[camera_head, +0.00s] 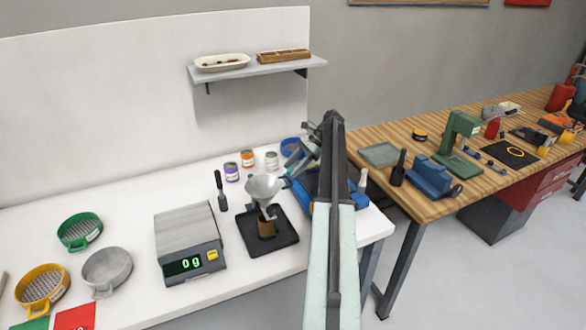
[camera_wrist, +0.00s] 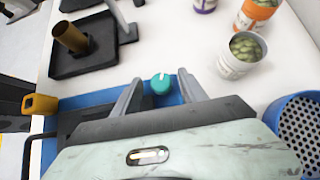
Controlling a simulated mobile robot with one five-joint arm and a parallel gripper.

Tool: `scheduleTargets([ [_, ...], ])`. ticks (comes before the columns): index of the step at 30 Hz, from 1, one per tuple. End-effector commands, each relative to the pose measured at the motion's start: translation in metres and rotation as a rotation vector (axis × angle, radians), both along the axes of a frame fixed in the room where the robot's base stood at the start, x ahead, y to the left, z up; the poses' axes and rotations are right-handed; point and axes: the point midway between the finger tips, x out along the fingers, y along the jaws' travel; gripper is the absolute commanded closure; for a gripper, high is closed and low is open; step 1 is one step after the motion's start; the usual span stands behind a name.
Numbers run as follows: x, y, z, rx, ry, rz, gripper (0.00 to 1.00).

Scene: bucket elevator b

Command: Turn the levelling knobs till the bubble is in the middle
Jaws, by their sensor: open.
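A teal knob (camera_wrist: 160,84) with a pale mark on top shows in the wrist view, at the edge of a blue base (camera_wrist: 72,103). My gripper (camera_wrist: 162,79) is open, with one finger on each side of the knob. I cannot tell whether either finger touches it. A small dark-framed window (camera_wrist: 148,155), part yellow and part white, lies on a pale green surface low in that view. I cannot tell if it is the bubble vial. In the head view my arm hides much of the blue device (camera_head: 350,197), and no knob shows clearly there.
A funnel (camera_head: 264,187) on a black stand (camera_head: 285,240) and a scale (camera_head: 188,240) reading 0 g are left of my arm. Several small tins, one a white tin (camera_head: 271,160), stand behind. A perforated blue container (camera_wrist: 298,125) is at right in the wrist view. A wooden bench (camera_head: 430,207) is at right.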

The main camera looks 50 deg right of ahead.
Motion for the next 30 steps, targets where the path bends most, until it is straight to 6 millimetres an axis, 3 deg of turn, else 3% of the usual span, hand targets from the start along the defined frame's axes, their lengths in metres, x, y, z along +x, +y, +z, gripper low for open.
scheduleTargets([
  [7,0.000,0.000,0.047,0.000,0.000,0.000,0.50],
  [9,-0.020,0.019,0.038,0.001,0.001,0.000,0.50],
  [21,-0.101,0.089,0.047,-0.001,0.001,-0.001,0.50],
  [30,-0.122,0.104,0.049,0.000,0.001,-0.001,0.50],
])
